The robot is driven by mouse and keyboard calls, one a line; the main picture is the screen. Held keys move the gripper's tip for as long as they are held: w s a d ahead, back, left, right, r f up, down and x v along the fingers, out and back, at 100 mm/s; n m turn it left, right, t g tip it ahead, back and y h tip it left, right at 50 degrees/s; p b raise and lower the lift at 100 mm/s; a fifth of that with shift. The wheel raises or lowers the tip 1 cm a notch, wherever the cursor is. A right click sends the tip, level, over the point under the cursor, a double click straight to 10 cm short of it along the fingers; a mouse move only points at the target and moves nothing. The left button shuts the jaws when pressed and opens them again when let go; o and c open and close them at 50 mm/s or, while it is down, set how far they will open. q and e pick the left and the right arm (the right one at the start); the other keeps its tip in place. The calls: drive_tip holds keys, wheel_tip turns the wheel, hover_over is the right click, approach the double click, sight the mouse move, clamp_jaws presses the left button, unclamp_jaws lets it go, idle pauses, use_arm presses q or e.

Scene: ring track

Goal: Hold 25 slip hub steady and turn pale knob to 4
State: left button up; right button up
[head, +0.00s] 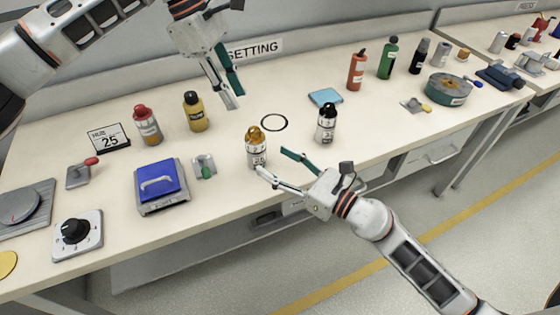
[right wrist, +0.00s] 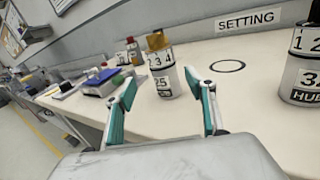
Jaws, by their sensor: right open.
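The 25 slip hub (head: 257,159) is an upright white cylinder near the table's front edge, with an amber knob (head: 256,133) on top. In the right wrist view the hub (right wrist: 163,83) shows "25" under a band reading 2 3 4, and its knob (right wrist: 157,41) is plain. I see no paler knob on it. My right gripper (head: 270,160) is open and empty, low at the hub's right front; the hub stands ahead between its fingers, apparently not gripped. My left gripper (head: 236,99) hangs above the table behind the hub, its fingers apart and empty.
A second hub (head: 326,125) with a black cap stands to the right. A black ring (head: 274,122) lies on the table before the SETTING sign (head: 254,49). A blue-topped box (head: 160,183) and a small green-handled lever plate (head: 204,166) are left. Bottles stand behind.

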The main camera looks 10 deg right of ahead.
sight(264, 152)
drive_tip(key=shift+w, duration=0.25)
drive_tip(key=shift+w+n, duration=0.2)
drive_tip(key=shift+n, duration=0.1)
drive_tip(key=x, duration=0.7)
drive_tip(key=shift+w+a, duration=0.1)
drive_tip(key=shift+a, duration=0.05)
drive_tip(key=shift+c, duration=0.3)
